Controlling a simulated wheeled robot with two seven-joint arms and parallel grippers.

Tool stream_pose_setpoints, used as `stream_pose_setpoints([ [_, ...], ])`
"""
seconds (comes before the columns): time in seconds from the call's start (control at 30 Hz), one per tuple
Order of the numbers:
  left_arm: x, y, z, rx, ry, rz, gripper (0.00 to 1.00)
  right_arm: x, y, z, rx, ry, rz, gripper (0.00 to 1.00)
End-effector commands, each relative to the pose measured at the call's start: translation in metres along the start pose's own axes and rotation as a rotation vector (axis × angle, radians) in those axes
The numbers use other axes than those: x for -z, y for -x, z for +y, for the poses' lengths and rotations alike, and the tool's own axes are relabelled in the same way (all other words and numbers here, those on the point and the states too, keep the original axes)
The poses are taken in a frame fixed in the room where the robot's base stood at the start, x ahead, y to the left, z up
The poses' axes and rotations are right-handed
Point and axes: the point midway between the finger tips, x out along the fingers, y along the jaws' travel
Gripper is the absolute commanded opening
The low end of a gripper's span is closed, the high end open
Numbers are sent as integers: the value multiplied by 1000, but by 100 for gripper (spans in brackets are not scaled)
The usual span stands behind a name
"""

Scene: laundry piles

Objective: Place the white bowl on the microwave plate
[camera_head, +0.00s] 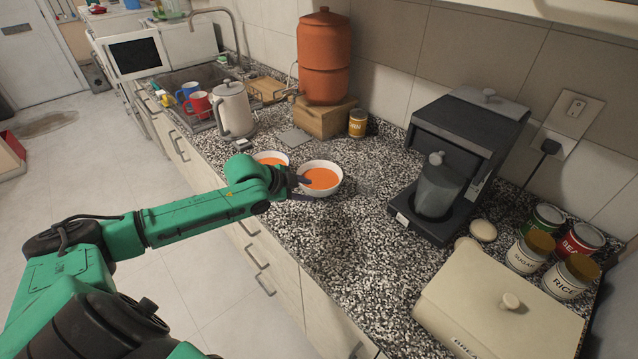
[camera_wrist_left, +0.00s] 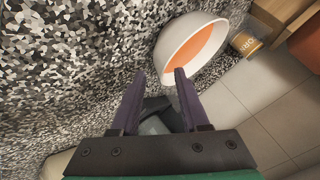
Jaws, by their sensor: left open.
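A white bowl (camera_head: 334,187) with orange contents stands on the speckled counter in the head view. A second white bowl (camera_head: 258,155) with orange contents stands left of it, partly hidden by my arm. My left gripper (camera_head: 305,188) is open at the near left side of the first bowl. In the left wrist view, a white bowl (camera_wrist_left: 171,48) lies beyond the open fingertips (camera_wrist_left: 161,74), nearer the right finger and not between them. A white appliance with a dark window (camera_head: 138,55), seemingly the microwave, stands far left; no plate shows. My right gripper is not in view.
The counter (camera_head: 345,255) is clear in front of the bowl. A black coffee machine (camera_head: 460,150) stands to the right, with cans and a cream bread box (camera_head: 480,320) nearer. A kettle (camera_head: 233,108), sink with mugs and orange dispenser (camera_head: 323,60) are behind.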

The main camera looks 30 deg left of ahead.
Motion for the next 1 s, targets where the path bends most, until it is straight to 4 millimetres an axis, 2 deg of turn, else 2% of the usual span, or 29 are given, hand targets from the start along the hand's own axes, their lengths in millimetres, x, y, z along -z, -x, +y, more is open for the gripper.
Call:
stream_pose_setpoints([
  [0.23,3,-25,-2,0,1,1,45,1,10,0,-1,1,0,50],
  [0.33,4,-42,-3,0,3,2,45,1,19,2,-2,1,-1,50],
  [0.43,2,-60,-2,0,0,0,45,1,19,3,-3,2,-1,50],
  [0.53,1,-67,0,-1,-3,-2,45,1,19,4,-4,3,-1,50],
  [0.7,0,-67,0,-1,-4,-3,45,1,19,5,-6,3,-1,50],
  [0.77,0,-67,0,-1,-4,-2,22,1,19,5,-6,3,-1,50],
  [0.8,0,-67,0,-1,-4,-2,7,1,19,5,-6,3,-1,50],
  [0.83,0,-67,0,0,-4,-2,0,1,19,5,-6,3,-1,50],
  [1.0,0,-66,-1,1,-4,-2,0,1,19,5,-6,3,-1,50],
])
